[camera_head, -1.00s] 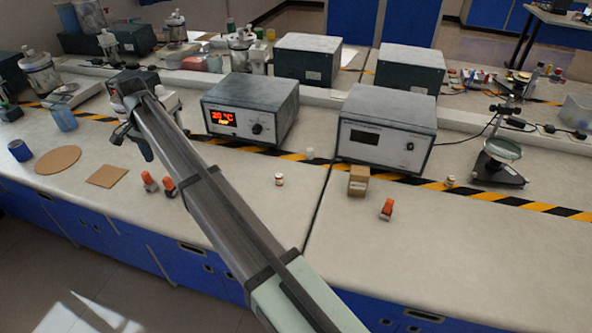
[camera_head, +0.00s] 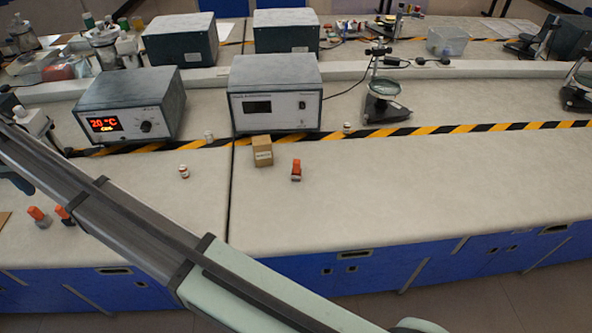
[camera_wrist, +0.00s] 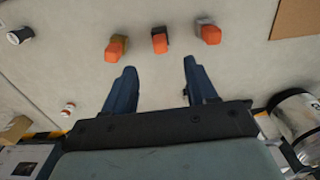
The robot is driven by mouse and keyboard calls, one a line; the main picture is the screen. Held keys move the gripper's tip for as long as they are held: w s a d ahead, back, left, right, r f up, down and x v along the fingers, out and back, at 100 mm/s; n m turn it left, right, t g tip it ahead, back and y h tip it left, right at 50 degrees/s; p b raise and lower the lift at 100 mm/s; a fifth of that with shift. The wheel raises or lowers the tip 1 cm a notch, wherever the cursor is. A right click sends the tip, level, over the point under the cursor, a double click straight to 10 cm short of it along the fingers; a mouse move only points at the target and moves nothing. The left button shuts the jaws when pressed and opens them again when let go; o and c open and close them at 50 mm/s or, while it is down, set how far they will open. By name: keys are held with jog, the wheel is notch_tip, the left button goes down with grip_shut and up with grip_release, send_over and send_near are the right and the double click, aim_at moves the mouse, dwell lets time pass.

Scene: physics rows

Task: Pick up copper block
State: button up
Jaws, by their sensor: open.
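Three small blocks with orange tops stand in a row in the wrist view. The left one has a brownish, copper-like body and looks like the copper block (camera_wrist: 116,47). The middle block (camera_wrist: 159,40) has a dark body and the right block (camera_wrist: 208,32) a grey one. My gripper (camera_wrist: 159,64) is open and empty, its two dark blue fingers apart and pointing toward the row. The middle block is nearest the line between the fingers; the copper-like one lies left of it. Two orange-topped blocks (camera_head: 37,215) (camera_head: 63,213) show at left in the head view; their bodies are unclear.
Another orange-topped block (camera_head: 296,170) stands beside a cardboard box (camera_head: 262,151). A small bottle (camera_head: 184,172) stands left of them. Heavy instruments (camera_head: 275,95) line the back behind striped tape. A brown board (camera_wrist: 296,18) lies right of the row. The right bench front is clear.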

jog(key=shift+o, duration=0.4)
jog(key=w+d+n, duration=0.2)
jog(key=w+d, duration=0.2)
jog(key=d, duration=0.4)
jog(key=w+d+n, duration=0.1)
jog(key=w+d, duration=0.4)
jog(key=d, duration=0.3)
jog(key=n, duration=1.3)
send_over(296, 168)
jog(key=shift+w+d+r, duration=0.1)
jog(key=shift+w, duration=0.3)
jog(key=shift+w+f, duration=0.1)
jog(key=shift+f, duration=6.2)
